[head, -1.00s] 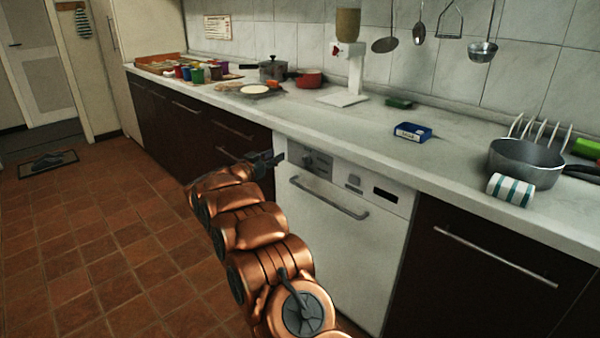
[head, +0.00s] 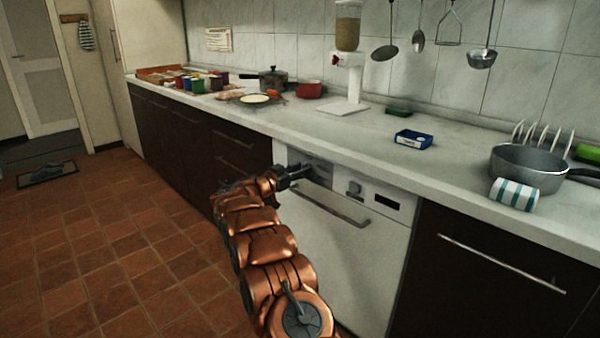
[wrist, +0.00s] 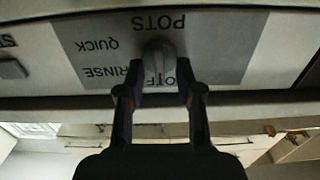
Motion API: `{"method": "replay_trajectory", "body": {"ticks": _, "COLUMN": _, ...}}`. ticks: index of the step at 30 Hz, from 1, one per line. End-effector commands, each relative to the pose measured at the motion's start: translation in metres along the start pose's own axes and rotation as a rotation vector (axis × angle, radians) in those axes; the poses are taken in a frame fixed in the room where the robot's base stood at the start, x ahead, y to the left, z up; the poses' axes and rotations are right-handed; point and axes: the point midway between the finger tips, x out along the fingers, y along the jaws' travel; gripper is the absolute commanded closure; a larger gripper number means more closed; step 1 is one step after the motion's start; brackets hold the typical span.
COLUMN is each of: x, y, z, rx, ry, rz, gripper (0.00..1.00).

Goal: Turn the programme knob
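The programme knob (wrist: 160,58) is a small rounded grey knob on a grey label panel (wrist: 225,50), upside down in the wrist view. The words POTS, QUICK, RINSE and a partly covered OFF stand around it. My gripper (wrist: 160,82) is open, with one fingertip on each side of the knob's near end. Gaps show between fingers and knob; I cannot tell whether either touches. In the head view my gripper (head: 296,174) is at the upper left of the white dishwasher (head: 340,255), and it and the distance hide the knob there.
The dishwasher's handle (head: 325,205) runs just below my gripper. A second small control (head: 354,188) and a dark display (head: 387,202) are to the right. The counter (head: 350,140) overhangs above, with a blue box (head: 413,139) on it.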

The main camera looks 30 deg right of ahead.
Motion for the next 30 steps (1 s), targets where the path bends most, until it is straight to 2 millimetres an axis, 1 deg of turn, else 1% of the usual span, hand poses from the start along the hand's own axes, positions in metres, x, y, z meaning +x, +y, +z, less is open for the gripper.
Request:
{"method": "replay_trajectory", "body": {"ticks": 8, "x": 0.0016, "y": -0.0001, "z": 0.0003, "rx": -0.002, "ry": 0.0, "rz": 0.0, "gripper": 0.65}}
{"method": "replay_trajectory", "body": {"ticks": 11, "x": 0.0015, "y": -0.0001, "z": 0.0004, "rx": -0.002, "ry": 0.0, "rz": 0.0, "gripper": 0.73}}
{"method": "replay_trajectory", "body": {"ticks": 18, "x": 0.0015, "y": 0.0, "z": 0.0006, "rx": -0.002, "ry": 0.0, "rz": 0.0, "gripper": 0.98}}
{"method": "replay_trajectory", "body": {"ticks": 19, "x": 0.0015, "y": 0.0, "z": 0.0006, "rx": -0.002, "ry": 0.0, "rz": 0.0, "gripper": 1.0}}
{"method": "replay_trajectory", "body": {"ticks": 30, "x": 0.0014, "y": 0.0001, "z": 0.0006, "rx": 0.003, "ry": 0.0, "rz": 0.0, "gripper": 1.0}}
